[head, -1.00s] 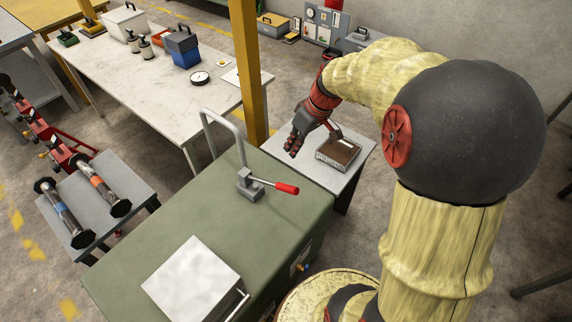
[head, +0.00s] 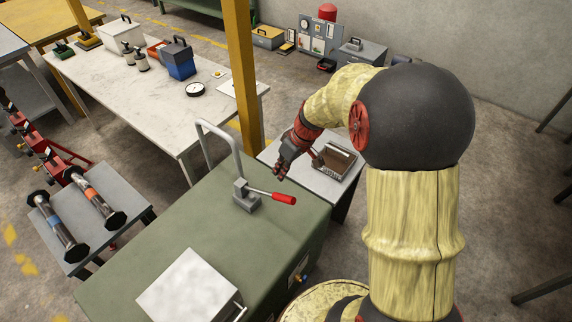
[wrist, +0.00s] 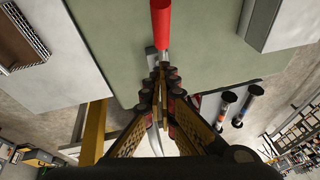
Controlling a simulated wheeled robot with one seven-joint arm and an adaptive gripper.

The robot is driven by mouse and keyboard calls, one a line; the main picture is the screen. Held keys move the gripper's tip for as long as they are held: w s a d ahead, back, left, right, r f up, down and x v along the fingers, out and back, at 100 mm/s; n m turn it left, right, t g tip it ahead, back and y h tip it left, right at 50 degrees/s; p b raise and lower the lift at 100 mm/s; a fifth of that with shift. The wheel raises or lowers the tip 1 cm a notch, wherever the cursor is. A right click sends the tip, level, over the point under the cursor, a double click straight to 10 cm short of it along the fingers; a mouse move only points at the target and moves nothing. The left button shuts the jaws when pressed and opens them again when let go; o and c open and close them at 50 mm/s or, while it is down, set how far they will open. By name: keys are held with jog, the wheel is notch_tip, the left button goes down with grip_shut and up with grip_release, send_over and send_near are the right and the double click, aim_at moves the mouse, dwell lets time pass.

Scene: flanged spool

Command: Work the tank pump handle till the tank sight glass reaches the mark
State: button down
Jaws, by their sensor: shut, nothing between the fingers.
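The green tank (head: 215,226) stands in the lower middle of the head view. Its pump (head: 246,196) is a grey block on the tank top, with a lever ending in a red handle (head: 284,199) that points right. In the wrist view the red handle (wrist: 161,18) is at the top centre, beyond the fingertips. My gripper (head: 279,172) is shut and empty, above and behind the handle, apart from it in the head view; its fingertips also show in the wrist view (wrist: 161,80). I cannot make out the sight glass or its mark.
A grey bent pipe (head: 222,135) rises behind the pump. A silver box (head: 190,287) sits on the tank's near end. A small table with a brown-topped tray (head: 337,158) stands behind my gripper. A yellow post (head: 242,75) stands behind. Two flanged spools (head: 95,197) lie on the left stand.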

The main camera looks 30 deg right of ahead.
jog(key=shift+s+a+f+b, duration=0.1)
jog(key=shift+s+f, duration=0.15)
jog(key=shift+f, duration=0.55)
jog(key=shift+s+a+f+b, duration=0.15)
jog(key=shift+s+f, duration=0.15)
jog(key=shift+f, duration=0.5)
jog(key=shift+s+d+f+b, duration=0.1)
jog(key=shift+s+f, duration=0.15)
jog(key=shift+f, duration=0.55)
jog(key=shift+f, duration=0.15)
jog(key=s+d+f+b, duration=0.1)
jog(key=s+f+b, duration=0.1)
jog(key=f+b, duration=0.5)
jog(key=s+d+f+b, duration=0.1)
jog(key=s+f+b, duration=0.2)
jog(key=f+b, duration=0.3)
jog(key=shift+f+b, duration=0.35)
jog(key=shift+b, duration=0.3)
